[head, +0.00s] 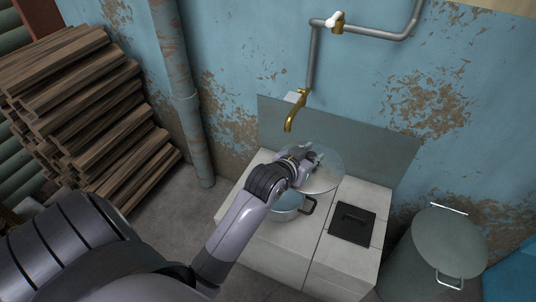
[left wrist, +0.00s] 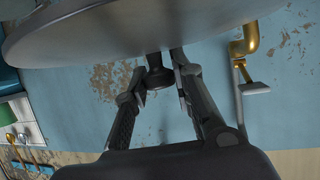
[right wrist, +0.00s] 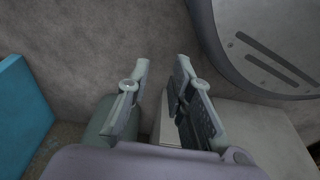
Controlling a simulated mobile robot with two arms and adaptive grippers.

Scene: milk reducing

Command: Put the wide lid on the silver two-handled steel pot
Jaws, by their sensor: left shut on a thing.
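The wide lid (head: 326,178) is a round grey disc. My left gripper (head: 307,158) is shut on its knob; in the left wrist view the lid (left wrist: 150,30) fills the top, with the knob (left wrist: 156,76) between the fingers. The silver steel pot (head: 287,211) stands on the tiled counter, with one dark handle (head: 309,205) showing. My left arm and the lid hide much of it. The lid appears above and right of the pot, not seated on it. My right gripper (right wrist: 160,75) is open and empty, out of the head view.
A brass tap (head: 293,113) is on the wall just behind the lid. A black square plate (head: 353,224) lies on the counter (head: 262,236) to the right. A large lidded metal can (head: 440,245) stands at the right, and stacked wood (head: 85,115) at the left.

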